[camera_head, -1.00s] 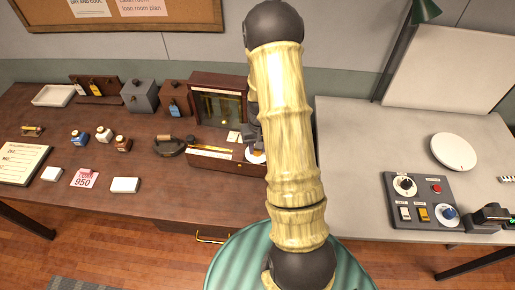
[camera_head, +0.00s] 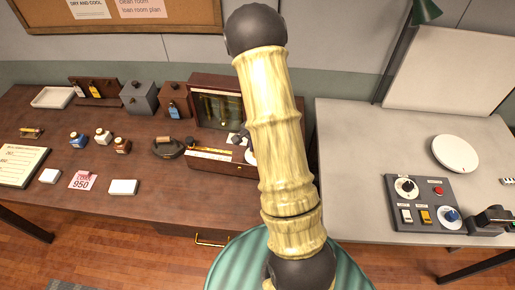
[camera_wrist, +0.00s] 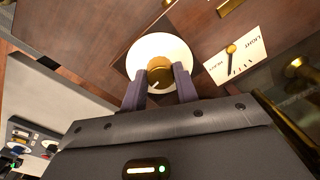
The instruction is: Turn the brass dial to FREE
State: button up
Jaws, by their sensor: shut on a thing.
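In the wrist view the brass dial (camera_wrist: 159,68) sits at the centre of a white disc (camera_wrist: 148,46) on a wooden case front. My gripper (camera_wrist: 160,86) is shut on the dial, one dark finger on each side. A pale mark on the dial points down and left in that view. No FREE label can be read on the disc. In the head view the wooden case (camera_head: 219,84) stands at the right end of the brown table.
An iron-like object with a wooden handle (camera_head: 166,149) stands left of the case. A grey control panel (camera_head: 424,204) lies on the right table.

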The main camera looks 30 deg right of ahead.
jog(key=shift+m, duration=0.5)
jog(key=o, duration=1)
jog(key=shift+r, duration=0.1)
jog(key=r, duration=0.5)
jog(key=r+b, duration=0.1)
jog(key=r, duration=1.1)
jog(key=shift+s+d+r, duration=0.1)
jog(key=shift+s+r, duration=0.05)
jog(key=shift+s, duration=0.2)
